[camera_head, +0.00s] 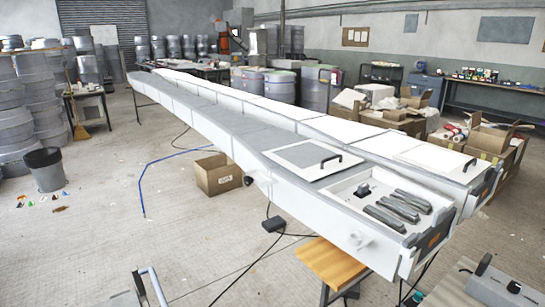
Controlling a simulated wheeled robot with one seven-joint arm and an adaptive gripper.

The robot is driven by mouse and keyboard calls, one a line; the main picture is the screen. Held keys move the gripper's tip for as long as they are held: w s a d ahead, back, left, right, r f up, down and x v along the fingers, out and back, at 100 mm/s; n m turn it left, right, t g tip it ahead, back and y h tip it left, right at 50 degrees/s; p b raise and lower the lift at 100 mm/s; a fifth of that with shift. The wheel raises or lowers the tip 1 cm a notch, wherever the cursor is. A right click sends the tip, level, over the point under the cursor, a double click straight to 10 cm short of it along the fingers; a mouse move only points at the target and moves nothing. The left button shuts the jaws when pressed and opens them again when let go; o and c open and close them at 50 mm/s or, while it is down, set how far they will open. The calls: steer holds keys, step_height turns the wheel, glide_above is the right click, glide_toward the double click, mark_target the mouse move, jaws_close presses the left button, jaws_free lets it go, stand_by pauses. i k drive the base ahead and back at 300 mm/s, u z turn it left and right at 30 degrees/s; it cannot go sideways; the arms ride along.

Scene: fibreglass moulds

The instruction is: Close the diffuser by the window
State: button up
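I cannot pick out a diffuser for certain, or a clear window. A dark grey rectangular panel (505,28) is on the wall at the upper right; I cannot tell whether it is a window. A long white and grey mould-like structure (225,122) runs from the far left to the near right. On it, a pale framed panel (300,152) with a black handle lies flat. A second white panel (432,158) with a black handle lies to its right. At the near end, an uncovered recess (345,190) holds several grey bars (398,207). My gripper is not identifiable in view.
A cardboard box (217,174) and a blue line (142,185) are on the floor left of the structure. A dark bin (46,168) stands farther left. A wooden stool (330,262) is at the near end. Boxes (490,138) crowd the right. The left foreground floor is mostly clear.

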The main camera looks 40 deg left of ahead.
mark_target(312, 159)
steer(key=u, duration=0.5)
steer(key=k, duration=0.55)
steer(key=u, duration=0.8)
steer(key=i, duration=0.5)
